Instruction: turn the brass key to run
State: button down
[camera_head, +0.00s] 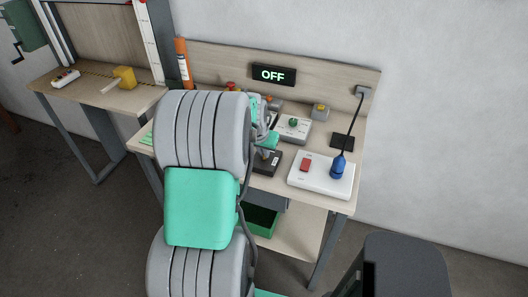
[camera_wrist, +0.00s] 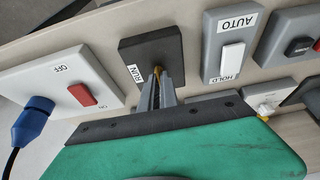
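The brass key (camera_wrist: 157,71) stands in a dark switch box (camera_wrist: 133,52) with a RUN label, in the upper middle of the wrist view. My gripper (camera_wrist: 157,82) reaches down to the key. Its two grey fingers are close together with the brass between their tips, and they look shut on it. The fingers hide most of the key, so its exact angle is hard to tell. In the head view the dark box (camera_head: 269,165) shows beside my arm, which hides the key there. A display (camera_head: 273,74) on the back panel reads OFF in green.
A white box with a red rocker switch (camera_wrist: 81,95) and a blue plug (camera_wrist: 34,117) lies left of the key box in the wrist view. A grey AUTO/HOLD switch box (camera_wrist: 216,65) is close on the right. A grey box with a green knob (camera_head: 293,123) stands behind.

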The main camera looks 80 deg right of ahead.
jog(key=shift+w+m, duration=0.1)
jog(key=shift+m, duration=0.3)
jog(key=m+b, duration=0.1)
jog(key=m+g+b, duration=0.1)
jog(key=m, duration=0.1)
jog(key=shift+w+f+g+y+b, duration=0.1)
jog(key=shift+f+g+y+b, duration=0.05)
jog(key=shift+g+y+b, duration=0.15)
jog(key=m, duration=0.3)
jog(key=m+g+y+b, duration=0.1)
jog(key=m, duration=0.2)
jog(key=shift+w+d+g, duration=0.1)
jog(key=shift+d+g, duration=0.05)
jog(key=shift+g, duration=0.15)
jog(key=m, duration=0.1)
jog(key=m+y, duration=0.1)
jog(key=m, duration=0.1)
jog(key=m+y+p, duration=0.1)
jog(key=m, duration=0.1)
jog(key=shift+d+r+g, duration=0.1)
jog(key=shift+r+g, duration=0.15)
jog(key=shift+g, duration=0.15)
jog(key=shift+d+m+y+p, duration=0.1)
jog(key=shift+m+y+p, duration=0.75)
jog(key=shift+m, duration=0.75)
jog(key=shift+f, duration=0.1)
jog(key=c, duration=1.6)
grip_release()
